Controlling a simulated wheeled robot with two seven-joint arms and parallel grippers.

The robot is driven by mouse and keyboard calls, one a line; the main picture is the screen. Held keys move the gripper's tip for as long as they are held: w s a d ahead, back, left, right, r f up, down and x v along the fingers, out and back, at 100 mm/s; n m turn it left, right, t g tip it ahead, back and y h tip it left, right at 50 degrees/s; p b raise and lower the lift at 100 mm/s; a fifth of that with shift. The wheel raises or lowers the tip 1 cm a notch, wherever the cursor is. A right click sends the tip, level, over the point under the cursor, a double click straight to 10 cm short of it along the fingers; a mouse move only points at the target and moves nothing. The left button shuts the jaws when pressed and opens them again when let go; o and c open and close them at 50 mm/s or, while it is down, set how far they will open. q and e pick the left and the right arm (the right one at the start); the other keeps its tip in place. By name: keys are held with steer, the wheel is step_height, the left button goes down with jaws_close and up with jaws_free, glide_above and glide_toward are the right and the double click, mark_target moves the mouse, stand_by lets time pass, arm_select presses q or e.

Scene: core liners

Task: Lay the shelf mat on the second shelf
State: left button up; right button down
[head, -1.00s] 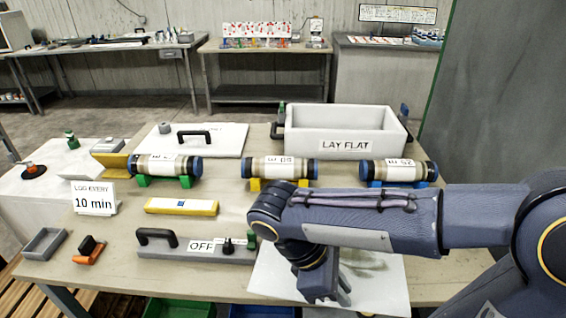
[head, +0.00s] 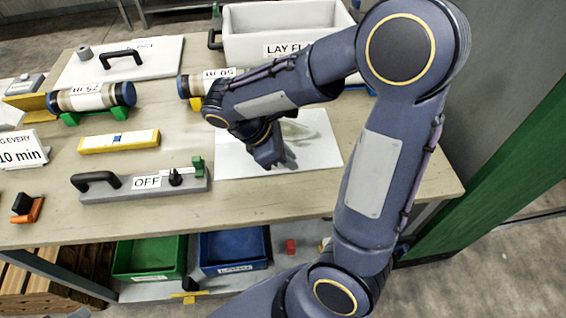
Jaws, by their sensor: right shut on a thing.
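A pale, thin sheet that looks like the shelf mat (head: 240,168) lies flat on the right part of the workbench, with a greyish-green smudged patch on it. My right gripper (head: 280,164) points down onto its middle and is shut; its fingers and wrist hide the spot it grips. A lower shelf (head: 143,291) shows under the bench top, partly covered by bins and my right arm. I cannot tell whether it is the second shelf. My left gripper is not in view.
A green bin (head: 148,258) and a blue bin (head: 234,250) stand on the lower shelf, with a small red block (head: 291,247) to their right. A white LAY FLAT tray (head: 285,20) stands behind.

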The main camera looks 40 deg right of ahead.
steer(key=shift+w+d+f, duration=0.1)
steer(key=shift+w+f, duration=0.6)
steer(key=shift+f, duration=0.2)
steer(key=shift+w+f, duration=0.1)
steer(key=shift+f, duration=1.55)
steer(key=shift+f+b, duration=0.1)
steer(key=shift+b, duration=0.2)
steer(key=c, duration=1.4)
jaws_free()
